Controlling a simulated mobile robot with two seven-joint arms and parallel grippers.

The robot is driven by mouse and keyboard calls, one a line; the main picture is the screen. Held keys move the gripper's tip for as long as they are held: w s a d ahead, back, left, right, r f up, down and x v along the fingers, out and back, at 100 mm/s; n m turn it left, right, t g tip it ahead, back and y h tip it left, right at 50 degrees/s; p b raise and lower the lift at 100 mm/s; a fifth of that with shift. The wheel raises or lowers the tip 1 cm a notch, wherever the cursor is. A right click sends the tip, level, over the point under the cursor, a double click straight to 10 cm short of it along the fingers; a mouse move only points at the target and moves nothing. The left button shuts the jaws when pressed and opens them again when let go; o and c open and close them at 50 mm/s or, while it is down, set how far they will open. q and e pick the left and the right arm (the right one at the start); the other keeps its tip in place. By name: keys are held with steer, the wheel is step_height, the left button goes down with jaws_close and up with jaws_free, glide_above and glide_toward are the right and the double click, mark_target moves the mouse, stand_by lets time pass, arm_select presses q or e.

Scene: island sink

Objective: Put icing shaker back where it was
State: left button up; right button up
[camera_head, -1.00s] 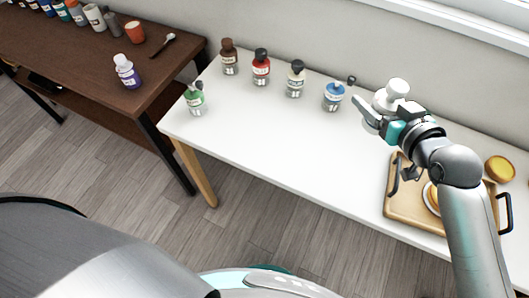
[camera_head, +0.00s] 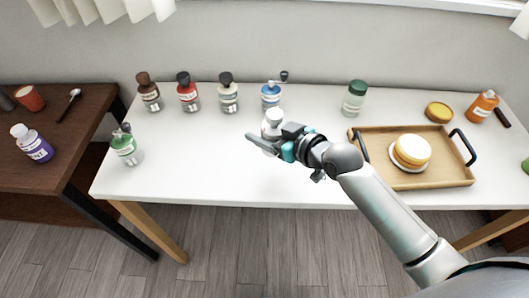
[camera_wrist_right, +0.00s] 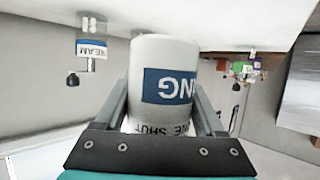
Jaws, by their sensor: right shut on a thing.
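The white icing shaker (camera_head: 273,120) is in my right gripper (camera_head: 266,141), which is shut on it. It is upright over the white table, just in front of the blue-labelled bottle (camera_head: 271,97). I cannot tell whether its base touches the table. In the right wrist view the shaker (camera_wrist_right: 165,70) sits between the fingers of the right gripper (camera_wrist_right: 165,105). That view is upside down, and part of a blue label ending in "ING" shows. My left gripper is not in view.
Brown (camera_head: 149,93), red (camera_head: 187,92) and dark-capped (camera_head: 228,93) bottles stand in a row at the back left of the white table (camera_head: 210,160). A green bottle (camera_head: 126,145) is front left. A green-capped jar (camera_head: 354,98) and wooden tray (camera_head: 440,178) are right.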

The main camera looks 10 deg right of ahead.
step_height(320, 180, down, 2)
steer(key=shift+f, duration=0.25)
step_height(320, 180, down, 4)
steer(key=shift+r+b, duration=0.2)
steer(key=shift+b, duration=0.85)
steer(key=shift+f, duration=0.2)
steer(key=shift+r, duration=0.1)
steer(key=o, duration=1.5)
steer(key=shift+f, duration=0.2)
steer(key=shift+c, duration=0.2)
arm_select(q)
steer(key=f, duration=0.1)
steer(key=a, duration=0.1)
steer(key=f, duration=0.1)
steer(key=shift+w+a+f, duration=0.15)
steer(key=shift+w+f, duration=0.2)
